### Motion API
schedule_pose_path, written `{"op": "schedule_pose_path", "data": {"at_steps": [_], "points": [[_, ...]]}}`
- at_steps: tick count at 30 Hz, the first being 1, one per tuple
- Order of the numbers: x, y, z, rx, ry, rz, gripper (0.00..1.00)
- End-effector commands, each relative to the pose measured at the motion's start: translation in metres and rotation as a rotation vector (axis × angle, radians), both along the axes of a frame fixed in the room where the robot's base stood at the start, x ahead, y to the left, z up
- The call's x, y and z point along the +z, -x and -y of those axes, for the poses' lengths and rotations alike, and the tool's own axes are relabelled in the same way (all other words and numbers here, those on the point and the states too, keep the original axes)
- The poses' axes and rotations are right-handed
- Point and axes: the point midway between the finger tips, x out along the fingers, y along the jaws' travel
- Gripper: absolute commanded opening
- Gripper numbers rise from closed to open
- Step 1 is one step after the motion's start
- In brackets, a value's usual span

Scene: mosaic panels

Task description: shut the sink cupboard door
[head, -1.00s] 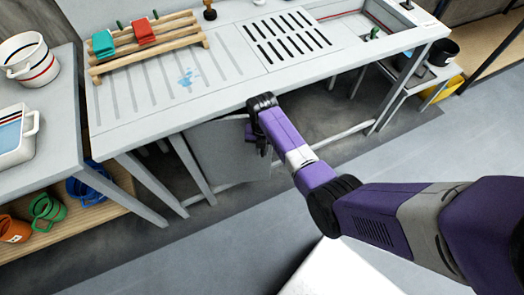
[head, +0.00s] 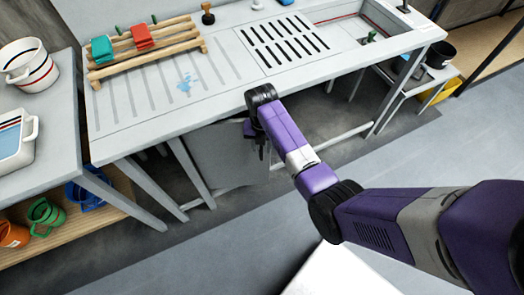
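The sink cupboard door (head: 228,158) is a plain grey panel under the front of the sink counter (head: 215,122), left of my arm. It hangs partly in the shade, and I cannot tell exactly how far it stands open. My gripper (head: 261,150) is a small dark shape at the end of my purple arm, beside the right-hand edge of the door. My wrist hides part of it, and its fingers are too small and dark to show whether they are open or whether they touch the door. The upper part of the door is hidden under the counter edge.
A wooden rack (head: 150,50) with teal and red cloths stands on the counter. Counter legs (head: 190,172) stand left of the door. A table with a tub (head: 15,148) is at far left, above a shelf of mugs. The floor (head: 200,250) in front is clear.

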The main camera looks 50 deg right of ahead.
Motion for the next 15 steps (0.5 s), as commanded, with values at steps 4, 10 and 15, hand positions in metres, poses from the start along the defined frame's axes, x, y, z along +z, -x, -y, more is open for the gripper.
{"op": "schedule_pose_path", "data": {"at_steps": [4, 10, 15], "points": [[0.019, 0.0, 0.001, -0.001, 0.001, 0.001, 0.34], [0.029, 0.001, 0.001, -0.002, 0.0, -0.001, 0.34], [0.029, 0.001, 0.0, -0.002, -0.001, -0.002, 0.34]]}}
